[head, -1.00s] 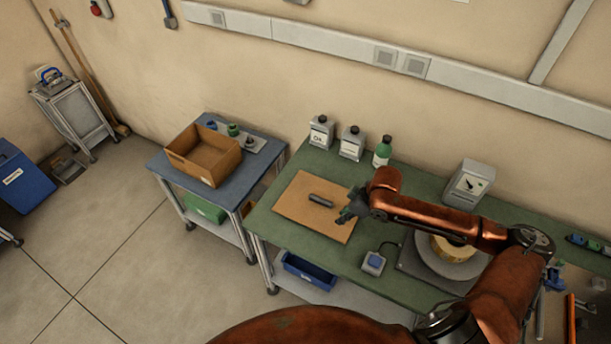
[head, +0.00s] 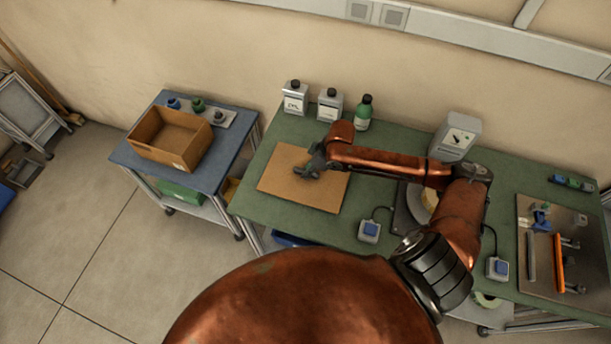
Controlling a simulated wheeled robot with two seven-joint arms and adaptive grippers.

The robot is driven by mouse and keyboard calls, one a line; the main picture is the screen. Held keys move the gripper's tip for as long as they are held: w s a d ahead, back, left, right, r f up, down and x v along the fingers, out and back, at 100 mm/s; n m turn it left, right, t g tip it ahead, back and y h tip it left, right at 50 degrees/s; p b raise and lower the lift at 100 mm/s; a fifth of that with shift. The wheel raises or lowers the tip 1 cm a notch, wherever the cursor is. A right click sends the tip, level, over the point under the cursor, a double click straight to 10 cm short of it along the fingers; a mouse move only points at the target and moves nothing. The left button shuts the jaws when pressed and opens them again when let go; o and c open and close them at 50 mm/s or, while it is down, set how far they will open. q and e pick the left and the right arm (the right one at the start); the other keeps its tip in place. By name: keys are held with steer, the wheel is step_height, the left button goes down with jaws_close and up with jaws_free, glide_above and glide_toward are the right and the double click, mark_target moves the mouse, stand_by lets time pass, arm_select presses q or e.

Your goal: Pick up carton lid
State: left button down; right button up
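The carton lid (head: 325,193) looks like a flat brown panel lying on the green bench. The open brown carton (head: 150,149) stands on the blue side table to the left, and its inside looks empty. My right gripper (head: 304,171) is over the middle of the lid, where the lid's dark bar-shaped handle was visible earlier. The gripper covers the handle, so I cannot tell whether its fingers are around it or closed. My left gripper is out of view.
Two grey bottles (head: 294,98) and a green bottle (head: 364,113) stand behind the lid. A grey meter box (head: 455,137) and a turntable lie to the right. A blue-topped button box (head: 369,231) sits near the front edge. A tool board (head: 547,255) is further right.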

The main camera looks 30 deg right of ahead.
steer(key=shift+s+a+f, duration=0.1)
steer(key=shift+f, duration=0.15)
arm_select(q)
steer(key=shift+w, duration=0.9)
arm_select(e)
steer(key=shift+c, duration=0.3)
jaws_close()
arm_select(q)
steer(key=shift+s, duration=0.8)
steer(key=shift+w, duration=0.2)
arm_select(e)
steer(key=shift+r, duration=0.15)
